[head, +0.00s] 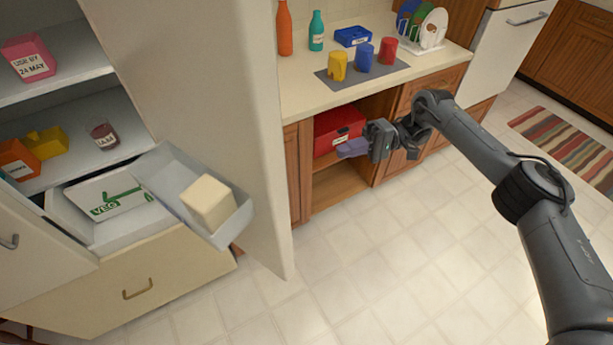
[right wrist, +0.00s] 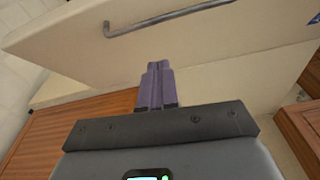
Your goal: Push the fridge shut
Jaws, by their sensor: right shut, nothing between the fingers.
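The fridge door (head: 200,70) stands open, its inner side facing the shelves on the left. A door bin (head: 175,180) on it holds a cream block (head: 208,204). The open fridge interior (head: 60,95) shows at the left. My right gripper (head: 340,151) is shut and empty, to the right of the door on its outer side, apart from it, with its purple fingers pointing left. In the right wrist view the shut fingers (right wrist: 157,80) point at a cream panel (right wrist: 220,50) with a long metal handle (right wrist: 165,17), apparently the door's outer face. My left gripper is not in view.
A counter (head: 300,98) with bottles, cups and a dish rack stands behind. An open cupboard below it holds a red box (head: 338,130), close behind my right gripper. A drawer front (head: 110,285) lies below the fridge shelves. The tiled floor (head: 370,260) is clear.

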